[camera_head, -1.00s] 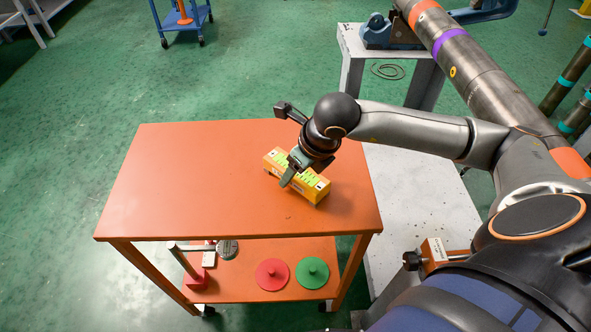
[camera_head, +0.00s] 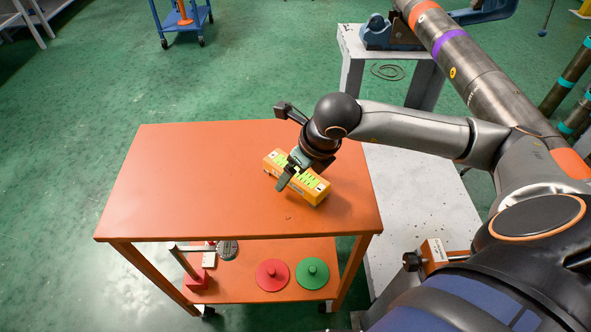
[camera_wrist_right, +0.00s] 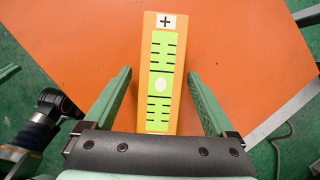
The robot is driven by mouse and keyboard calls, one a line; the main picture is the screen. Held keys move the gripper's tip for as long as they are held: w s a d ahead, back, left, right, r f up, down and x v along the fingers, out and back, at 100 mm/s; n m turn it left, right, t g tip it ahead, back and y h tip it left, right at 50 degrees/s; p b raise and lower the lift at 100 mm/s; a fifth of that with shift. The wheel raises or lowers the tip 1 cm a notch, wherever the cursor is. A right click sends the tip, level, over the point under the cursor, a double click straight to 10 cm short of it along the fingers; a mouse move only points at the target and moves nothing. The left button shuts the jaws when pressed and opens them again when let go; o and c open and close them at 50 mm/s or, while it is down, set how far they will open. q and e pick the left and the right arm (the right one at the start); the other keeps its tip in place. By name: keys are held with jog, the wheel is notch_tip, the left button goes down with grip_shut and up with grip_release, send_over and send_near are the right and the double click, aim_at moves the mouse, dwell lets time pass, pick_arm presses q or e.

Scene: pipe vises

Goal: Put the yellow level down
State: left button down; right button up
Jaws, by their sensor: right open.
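The yellow level (camera_head: 313,187), an orange-yellow block with a bright green marked face, lies on the orange table top (camera_head: 190,185) towards its right side. In the right wrist view the level (camera_wrist_right: 162,75) shows its green scale, a white vial spot and a plus mark at the far end. My right gripper (camera_head: 284,180) is over the level. In the right wrist view its fingers (camera_wrist_right: 158,95) stand open on either side of the level, with a gap at each side. The near end of the level is hidden by the gripper body. My left gripper is out of view.
The table's lower shelf holds a red disc (camera_head: 272,273), a green disc (camera_head: 310,272) and a red-based stand (camera_head: 196,278). A large pipe (camera_head: 470,75) and a pale bench (camera_head: 420,205) lie to the right. The table's left half is clear.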

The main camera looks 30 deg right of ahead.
jog(key=p+v, duration=0.1)
jog(key=v, duration=1)
jog(key=shift+s+d+r, duration=0.1)
jog(key=shift+s+r, duration=0.15)
jog(key=shift+r, duration=0.15)
